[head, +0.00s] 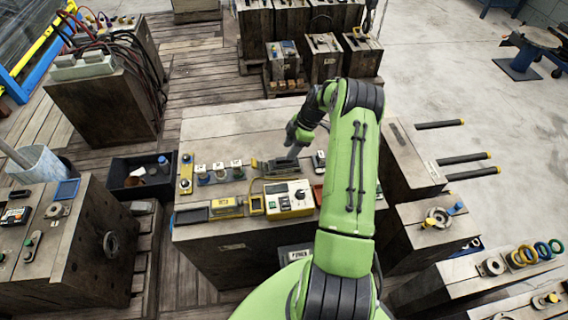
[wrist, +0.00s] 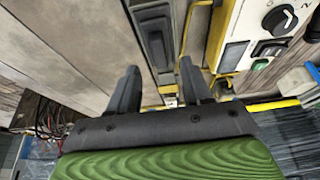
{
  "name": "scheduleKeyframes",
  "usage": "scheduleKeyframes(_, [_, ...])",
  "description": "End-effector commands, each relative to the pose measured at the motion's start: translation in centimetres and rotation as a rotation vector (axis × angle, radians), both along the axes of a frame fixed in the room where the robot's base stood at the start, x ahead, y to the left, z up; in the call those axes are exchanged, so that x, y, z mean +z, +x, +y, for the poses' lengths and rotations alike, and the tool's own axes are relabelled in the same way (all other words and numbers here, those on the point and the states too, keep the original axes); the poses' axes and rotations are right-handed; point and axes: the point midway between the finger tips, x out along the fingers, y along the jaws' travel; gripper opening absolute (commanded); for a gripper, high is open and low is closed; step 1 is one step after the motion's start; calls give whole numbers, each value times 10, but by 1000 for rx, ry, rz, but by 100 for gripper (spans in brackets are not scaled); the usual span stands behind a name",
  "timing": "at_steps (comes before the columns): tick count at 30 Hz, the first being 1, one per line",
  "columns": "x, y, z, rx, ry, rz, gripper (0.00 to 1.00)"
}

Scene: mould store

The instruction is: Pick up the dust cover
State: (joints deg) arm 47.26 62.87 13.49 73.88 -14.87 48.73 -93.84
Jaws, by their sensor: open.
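I cannot tell for sure which thing is the dust cover. My gripper (head: 268,165) is over the middle wooden block (head: 215,125) in the head view, behind a yellow meter with a dial (head: 290,198). In the wrist view my gripper (wrist: 160,78) has its two dark fingers apart, with nothing held between them. A dark ribbed thing (wrist: 153,22) lies beyond the fingertips there. The yellow meter (wrist: 270,30) shows at the upper right of that view.
On the same block stand small capped pots (head: 220,172), a yellow box (head: 227,207) and a dark flat piece (head: 190,216). A black bin (head: 140,178) stands to the left.

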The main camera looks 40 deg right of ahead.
Motion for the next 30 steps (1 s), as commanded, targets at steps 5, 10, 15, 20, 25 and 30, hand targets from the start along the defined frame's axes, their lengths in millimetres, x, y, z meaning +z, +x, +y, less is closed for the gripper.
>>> scheduleKeyframes(5, [-30, 5, 11, 2, 4, 3, 49])
scheduleKeyframes(10, [-44, 8, 16, 0, 0, 1, 49])
scheduleKeyframes(15, [-44, 8, 16, 0, 0, 1, 41])
scheduleKeyframes(20, [-43, 8, 16, 0, 0, 1, 17])
scheduleKeyframes(25, [-43, 8, 16, 0, 0, 1, 7])
scheduleKeyframes(30, [-36, 8, 15, 1, -1, -2, 6])
